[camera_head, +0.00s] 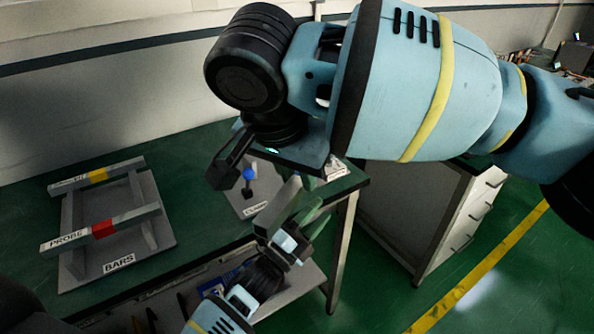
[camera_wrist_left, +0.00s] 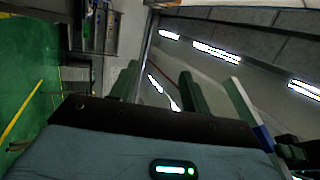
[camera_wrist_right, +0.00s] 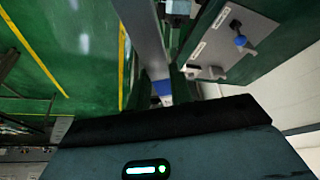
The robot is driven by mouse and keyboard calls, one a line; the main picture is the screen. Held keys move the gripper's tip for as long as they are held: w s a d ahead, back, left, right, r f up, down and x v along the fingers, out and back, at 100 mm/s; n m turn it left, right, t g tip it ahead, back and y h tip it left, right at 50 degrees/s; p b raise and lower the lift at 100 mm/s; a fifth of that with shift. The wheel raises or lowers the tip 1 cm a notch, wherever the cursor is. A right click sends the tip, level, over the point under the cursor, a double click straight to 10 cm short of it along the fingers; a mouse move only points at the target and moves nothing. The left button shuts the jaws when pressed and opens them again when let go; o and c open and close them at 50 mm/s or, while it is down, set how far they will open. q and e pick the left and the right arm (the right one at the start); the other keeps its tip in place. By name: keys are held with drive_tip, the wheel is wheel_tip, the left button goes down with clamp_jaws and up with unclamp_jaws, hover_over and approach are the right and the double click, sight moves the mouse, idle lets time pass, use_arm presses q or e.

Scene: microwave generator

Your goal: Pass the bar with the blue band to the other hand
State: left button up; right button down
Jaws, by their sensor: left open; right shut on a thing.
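The bar with the blue band is a grey bar (camera_wrist_right: 147,38) in the right wrist view. Its blue band (camera_wrist_right: 162,88) lies between the fingers of my right gripper (camera_wrist_right: 155,78), which is shut on it. In the left wrist view the bar (camera_wrist_left: 240,102) and band (camera_wrist_left: 264,137) are right of the fingers of my left gripper (camera_wrist_left: 158,82), not between them. My left gripper (camera_head: 296,222) is open and empty, just below the right one in the head view. My right arm hides most of the right fingers there.
A rack labelled BARS (camera_head: 160,222) on the green table holds a red-banded bar (camera_head: 130,219) and a yellow-banded bar (camera_head: 75,183). A plate with a blue knob (camera_head: 249,174) stands near the table's right end. A drawer cabinet (camera_head: 465,217) stands beyond it.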

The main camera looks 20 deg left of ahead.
use_arm(q)
drive_tip(key=s+a+f+n+g+y, duration=0.2)
drive_tip(key=s+f+n+y, duration=0.1)
drive_tip(key=s+f+n, duration=0.45)
drive_tip(key=s+a+f+n+g+y, duration=0.2)
drive_tip(key=s+f+n+y, duration=0.2)
drive_tip(key=s+f, duration=0.55)
drive_tip(key=s+a+f+n+g, duration=0.1)
drive_tip(key=s+f+n+g, duration=0.1)
drive_tip(key=s, duration=0.4)
drive_tip(key=s+a+f+n+g+y, duration=0.1)
drive_tip(key=s+a+f+n+g, duration=0.1)
drive_tip(key=s+f+n, duration=0.2)
drive_tip(key=s+a+f+n+g+y, duration=0.1)
drive_tip(key=s+a+f+n+g, duration=0.1)
drive_tip(key=s, duration=0.6)
wheel_tip(320, 180, down, 2)
drive_tip(key=shift+s+a+f+n+g, duration=0.1)
drive_tip(key=shift+s+a+n+g, duration=0.2)
drive_tip(key=shift+n+g, duration=0.25)
